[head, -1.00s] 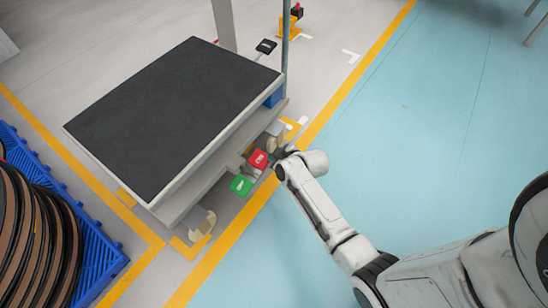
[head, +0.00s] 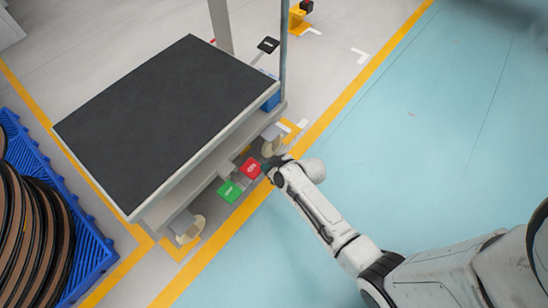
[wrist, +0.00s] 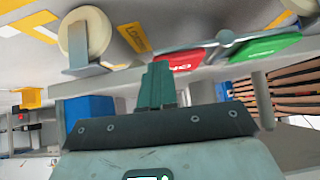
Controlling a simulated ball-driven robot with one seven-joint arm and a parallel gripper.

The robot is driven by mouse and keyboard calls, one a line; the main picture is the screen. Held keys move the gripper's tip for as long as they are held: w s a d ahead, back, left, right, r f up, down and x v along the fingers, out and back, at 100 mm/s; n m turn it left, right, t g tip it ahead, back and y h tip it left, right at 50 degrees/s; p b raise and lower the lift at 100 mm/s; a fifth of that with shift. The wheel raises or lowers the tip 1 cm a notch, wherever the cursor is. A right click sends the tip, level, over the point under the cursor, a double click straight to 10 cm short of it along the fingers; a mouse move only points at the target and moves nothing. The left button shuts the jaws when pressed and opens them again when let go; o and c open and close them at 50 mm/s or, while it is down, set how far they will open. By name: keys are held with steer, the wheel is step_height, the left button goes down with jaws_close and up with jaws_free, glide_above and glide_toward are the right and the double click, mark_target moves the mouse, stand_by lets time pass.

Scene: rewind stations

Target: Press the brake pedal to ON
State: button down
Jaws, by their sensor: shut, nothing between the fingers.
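The brake pedal shows as a red pad (head: 251,168) and a green pad (head: 230,191) with white marks, low along the near right side of the dark-topped cart (head: 165,115). In the wrist view the red pad (wrist: 187,60) and green pad (wrist: 265,47) sit on either side of a grey pivot. I cannot tell which pad is lower. My gripper (wrist: 158,72) is shut and empty, its fingertips close beside the red pad. Whether they touch it is unclear. In the head view my gripper (head: 267,165) is partly hidden by my wrist.
A caster wheel (wrist: 86,33) is left of my fingers in the wrist view. Another caster (head: 187,228) stands at the cart's near corner. A blue pallet (head: 92,238) with reels is at left. Open blue floor (head: 430,130) lies to the right.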

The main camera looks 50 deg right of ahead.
steer(key=shift+d+f+b, duration=0.3)
steer(key=shift+f+b, duration=0.1)
steer(key=shift+f, duration=0.5)
